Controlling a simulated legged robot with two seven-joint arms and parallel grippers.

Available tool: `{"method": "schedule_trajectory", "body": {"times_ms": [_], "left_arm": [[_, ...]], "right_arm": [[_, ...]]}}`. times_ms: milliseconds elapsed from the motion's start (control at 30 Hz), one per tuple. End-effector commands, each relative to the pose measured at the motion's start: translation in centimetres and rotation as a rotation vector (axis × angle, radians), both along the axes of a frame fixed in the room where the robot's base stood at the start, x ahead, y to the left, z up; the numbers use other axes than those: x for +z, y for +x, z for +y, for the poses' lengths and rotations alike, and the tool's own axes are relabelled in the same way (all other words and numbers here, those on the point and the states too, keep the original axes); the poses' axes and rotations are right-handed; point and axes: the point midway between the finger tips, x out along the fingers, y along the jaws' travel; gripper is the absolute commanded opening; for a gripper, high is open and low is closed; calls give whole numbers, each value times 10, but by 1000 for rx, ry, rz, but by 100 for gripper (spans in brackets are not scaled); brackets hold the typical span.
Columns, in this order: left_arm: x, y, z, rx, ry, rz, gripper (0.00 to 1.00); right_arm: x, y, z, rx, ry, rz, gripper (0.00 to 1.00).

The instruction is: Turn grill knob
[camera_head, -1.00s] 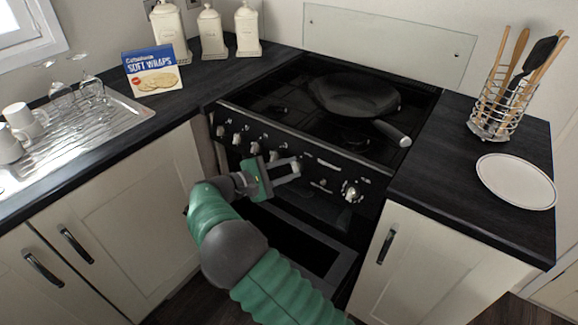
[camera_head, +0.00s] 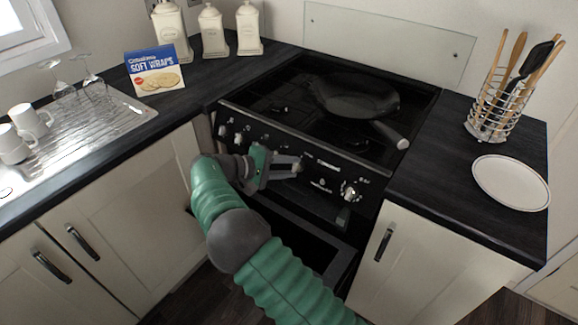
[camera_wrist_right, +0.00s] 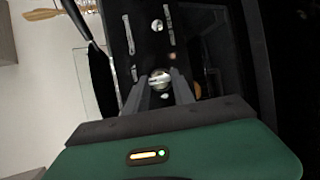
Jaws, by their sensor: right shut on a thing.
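The black cooker (camera_head: 325,190) has a row of silver knobs along its front panel. My right gripper (camera_head: 297,165) is at the middle of this panel, its fingers reaching in from the left. In the right wrist view, the gripper (camera_wrist_right: 160,87) has one finger on each side of a round silver knob (camera_wrist_right: 160,77) and is shut on it. The gripper mostly hides this knob in the head view. Another knob (camera_head: 349,191) shows to the right, and one more knob (camera_head: 238,138) to the left. I cannot read the knob labels. My left gripper is not in view.
A frying pan (camera_head: 355,97) sits on the hob, its handle towards the front right. A white plate (camera_head: 511,183) and a utensil rack (camera_head: 492,122) stand on the right counter. A soft wraps box (camera_head: 155,73) and a draining board (camera_head: 75,135) are on the left.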

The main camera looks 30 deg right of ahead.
Motion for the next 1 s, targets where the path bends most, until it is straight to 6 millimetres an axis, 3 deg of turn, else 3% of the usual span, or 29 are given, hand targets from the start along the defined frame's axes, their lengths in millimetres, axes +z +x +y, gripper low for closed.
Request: {"method": "schedule_trajectory", "body": {"times_ms": [400,433,600,1000], "left_arm": [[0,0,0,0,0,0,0],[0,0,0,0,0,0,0],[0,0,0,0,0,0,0],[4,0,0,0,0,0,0]], "right_arm": [[-5,-1,2,-5,11,-1,0],[-5,-1,2,-5,11,-1,31],[-4,-1,2,-4,8,-2,51],[2,-1,-1,-5,5,-4,51]]}}
